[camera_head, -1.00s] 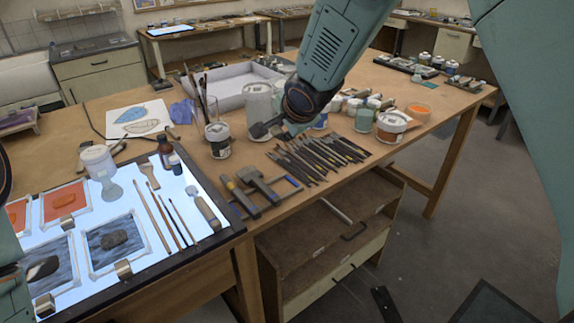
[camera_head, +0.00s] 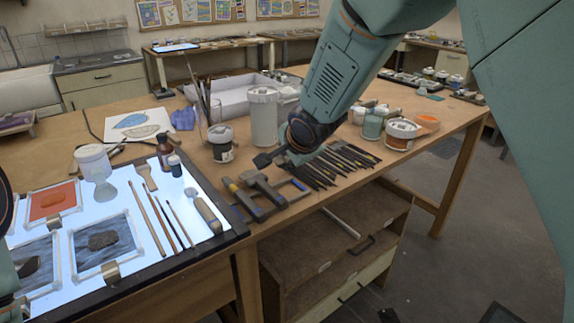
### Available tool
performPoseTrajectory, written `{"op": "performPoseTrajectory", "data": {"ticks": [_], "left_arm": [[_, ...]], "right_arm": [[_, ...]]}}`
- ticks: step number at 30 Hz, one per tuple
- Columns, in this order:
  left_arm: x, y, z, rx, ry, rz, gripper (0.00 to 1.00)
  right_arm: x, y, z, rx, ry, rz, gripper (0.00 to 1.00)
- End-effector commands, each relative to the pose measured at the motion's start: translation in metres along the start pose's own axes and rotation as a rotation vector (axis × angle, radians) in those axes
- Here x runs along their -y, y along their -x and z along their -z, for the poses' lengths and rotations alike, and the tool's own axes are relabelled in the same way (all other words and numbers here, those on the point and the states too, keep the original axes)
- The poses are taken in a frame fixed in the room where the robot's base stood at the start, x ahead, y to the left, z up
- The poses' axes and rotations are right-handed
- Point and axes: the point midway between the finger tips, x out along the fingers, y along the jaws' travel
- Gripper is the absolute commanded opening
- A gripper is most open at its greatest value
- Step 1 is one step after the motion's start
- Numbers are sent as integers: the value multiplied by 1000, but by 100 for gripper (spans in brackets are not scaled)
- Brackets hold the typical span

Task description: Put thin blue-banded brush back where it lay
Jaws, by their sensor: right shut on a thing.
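My right gripper (camera_head: 268,159) reaches down from the upper right. It is shut, dark and seen from the side, just behind the clamps and left of the row of dark tools. The thin blue-banded brush cannot be made out clearly at its fingertips; the wrist and fingers hide much there. Several brushes (camera_head: 165,222) lie side by side on the lit panel (camera_head: 128,203), left of a thick-handled tool; their bands are too small to tell. Only parts of my left arm show at the left edge, and its gripper is out of view.
Clamps (camera_head: 262,192) lie at the table's front edge, with dark tools (camera_head: 340,163) to their right. A jar (camera_head: 221,143) with upright brushes and a tall pale container (camera_head: 263,117) stand behind. Framed glass pieces (camera_head: 103,240) and a brown bottle (camera_head: 164,150) are on the panel.

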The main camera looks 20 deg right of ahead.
Motion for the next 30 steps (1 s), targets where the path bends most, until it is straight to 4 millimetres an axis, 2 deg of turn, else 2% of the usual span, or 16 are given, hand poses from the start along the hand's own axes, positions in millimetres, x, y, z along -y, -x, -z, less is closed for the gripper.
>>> {"op": "performPoseTrajectory", "data": {"ticks": [10, 11, 19, 30], "left_arm": [[0, -1, 0, 0, 0, 0, 60], [0, -1, 0, 0, 0, 0, 60], [0, 0, 0, 0, 0, 0, 60], [0, 3, 0, 0, 0, 0, 60]], "right_arm": [[-1, -1, 0, 0, 0, 1, 0], [-1, -2, 0, 0, 0, 1, 21], [0, -1, 0, 0, 0, 1, 43], [3, 3, 1, 0, 0, 1, 43]]}}
